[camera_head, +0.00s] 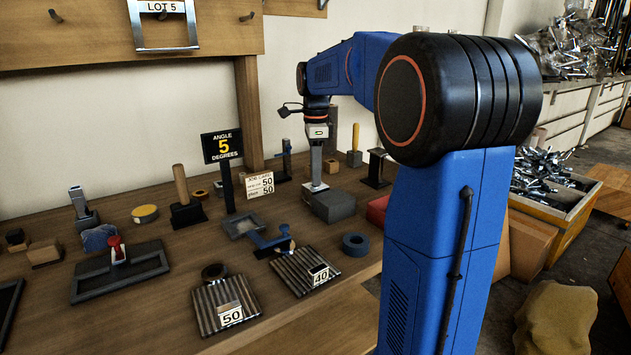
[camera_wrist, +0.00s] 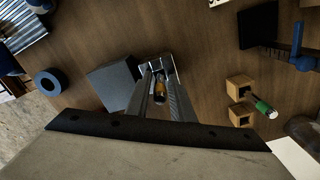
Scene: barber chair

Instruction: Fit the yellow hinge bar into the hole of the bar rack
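My gripper (camera_head: 316,186) points straight down close to the bench, just behind a grey block (camera_head: 333,207). In the wrist view the fingers (camera_wrist: 160,80) are close together, with a small yellow-orange piece (camera_wrist: 160,88) between them. I cannot tell whether they grip it. A yellow upright bar (camera_head: 355,136) shows in the head view at a small block (camera_head: 354,158), behind and right of my gripper. The wrist view shows two wooden blocks with dark holes (camera_wrist: 240,86), and a green bar with a pale tip (camera_wrist: 262,106) beside them. I cannot tell which piece is the bar rack.
The grey block (camera_wrist: 115,84) is close left of the fingers in the wrist view. A blue clamp (camera_wrist: 296,45), a blue ring (camera_head: 355,244), striped plates (camera_head: 225,302) and a black sign (camera_head: 222,146) stand around. Some bare bench lies between them.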

